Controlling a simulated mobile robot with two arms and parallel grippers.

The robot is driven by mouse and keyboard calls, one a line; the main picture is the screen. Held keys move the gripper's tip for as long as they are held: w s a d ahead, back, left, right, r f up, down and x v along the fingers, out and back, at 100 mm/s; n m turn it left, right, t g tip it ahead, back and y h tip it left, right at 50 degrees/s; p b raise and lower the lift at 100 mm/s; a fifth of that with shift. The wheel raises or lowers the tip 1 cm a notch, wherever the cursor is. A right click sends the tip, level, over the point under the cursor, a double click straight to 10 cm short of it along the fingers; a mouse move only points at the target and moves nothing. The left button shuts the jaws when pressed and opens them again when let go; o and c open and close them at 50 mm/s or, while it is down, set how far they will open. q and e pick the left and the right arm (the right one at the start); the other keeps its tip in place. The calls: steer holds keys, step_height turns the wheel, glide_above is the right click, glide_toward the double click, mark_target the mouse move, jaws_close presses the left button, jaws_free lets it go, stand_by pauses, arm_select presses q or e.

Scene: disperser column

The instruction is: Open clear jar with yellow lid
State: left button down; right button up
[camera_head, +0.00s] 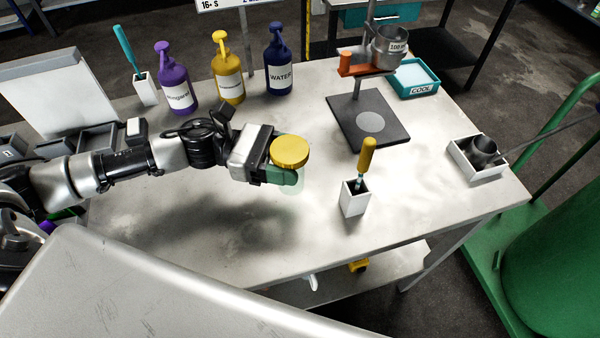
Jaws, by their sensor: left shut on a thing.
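The clear jar (293,187) with its yellow lid (290,150) is upright over the middle of the table. The lid sits on top of the jar. My left gripper (284,174) comes in from the left and is shut on the jar's side, just below the lid. Much of the jar is hidden behind the gripper and under the lid. I cannot tell whether the jar touches the table. My right gripper is not in view.
Purple (177,83), yellow (228,72) and blue (279,64) pump bottles stand along the back. A stand with a dark base (367,121) is behind right. A white holder (354,199) with a yellow-handled tool stands right of the jar. The table's (250,240) front is clear.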

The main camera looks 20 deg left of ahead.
mark_target(302, 182)
arm_select(q)
steer(key=shift+d+f, duration=0.25)
steer(key=shift+d, duration=0.2)
steer(key=shift+d+f, duration=0.2)
steer(key=shift+d, duration=0.25)
steer(key=shift+s+f+p, duration=0.1)
steer(key=shift+f+p, duration=0.3)
steer(key=shift+f, duration=1.75)
steer(key=shift+f, duration=0.2)
steer(key=shift+c, duration=1.5)
jaws_free()
steer(key=shift+r, duration=0.1)
